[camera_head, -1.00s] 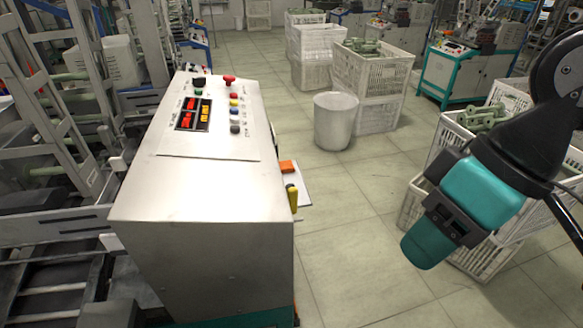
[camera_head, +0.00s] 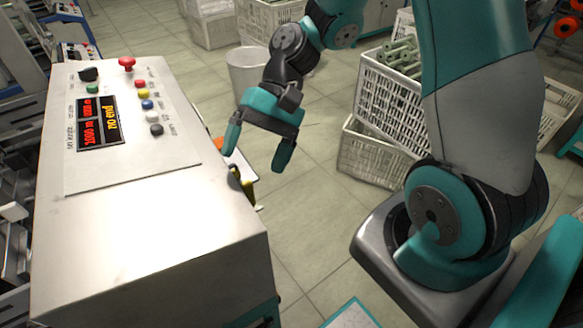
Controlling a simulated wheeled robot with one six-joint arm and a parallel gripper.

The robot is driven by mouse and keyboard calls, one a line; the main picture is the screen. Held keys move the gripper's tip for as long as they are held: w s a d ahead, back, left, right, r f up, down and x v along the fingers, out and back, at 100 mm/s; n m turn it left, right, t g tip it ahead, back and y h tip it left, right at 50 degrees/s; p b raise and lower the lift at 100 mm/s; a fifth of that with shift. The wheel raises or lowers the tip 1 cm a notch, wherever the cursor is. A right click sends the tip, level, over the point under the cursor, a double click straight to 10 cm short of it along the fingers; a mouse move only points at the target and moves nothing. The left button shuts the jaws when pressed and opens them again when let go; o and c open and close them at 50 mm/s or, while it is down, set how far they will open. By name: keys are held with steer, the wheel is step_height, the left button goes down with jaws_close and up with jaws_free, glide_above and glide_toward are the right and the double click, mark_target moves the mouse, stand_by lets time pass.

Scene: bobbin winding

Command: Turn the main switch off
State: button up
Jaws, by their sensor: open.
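The control cabinet (camera_head: 150,225) stands at the left with a sloped metal top. On its right side wall is a yellow part with a black piece (camera_head: 247,188), mostly seen edge-on; it looks like a switch. A black rotary knob (camera_head: 88,74) sits on the top panel beside a red mushroom button (camera_head: 127,64). No label shows which one is the main switch. My gripper (camera_head: 258,149) is open and empty, fingers pointing down, just right of the cabinet's right edge. In the picture it is above the yellow part, with no visible contact.
The panel has a lit display (camera_head: 100,122) and several coloured buttons. An orange item (camera_head: 218,143) and a white sheet-like item are at the cabinet's right side. Tiled floor (camera_head: 310,215) is free between.

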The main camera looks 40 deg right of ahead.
mark_target(254, 192)
steer(key=w+d+f+m+t+y+p, duration=0.1)
steer(key=d+f+m+t+y, duration=0.65)
steer(key=f+m, duration=0.6)
steer(key=shift+m+g+y, duration=0.85)
steer(key=shift+m+g, duration=0.1)
steer(key=shift+w+a+r+p, duration=0.1)
steer(key=shift+w+a+r, duration=0.05)
steer(key=shift+a, duration=0.95)
steer(key=shift+w+a+r+p, duration=0.1)
steer(key=shift+w+a+r, duration=0.1)
steer(key=shift+a, duration=0.85)
steer(key=shift+w+a+r+p, duration=0.1)
steer(key=shift+a+r, duration=0.05)
steer(key=shift+a, duration=0.95)
steer(key=shift+a, duration=0.25)
steer(key=shift+a, duration=0.75)
steer(key=shift+a, duration=0.15)
steer(key=shift+c, duration=0.4)
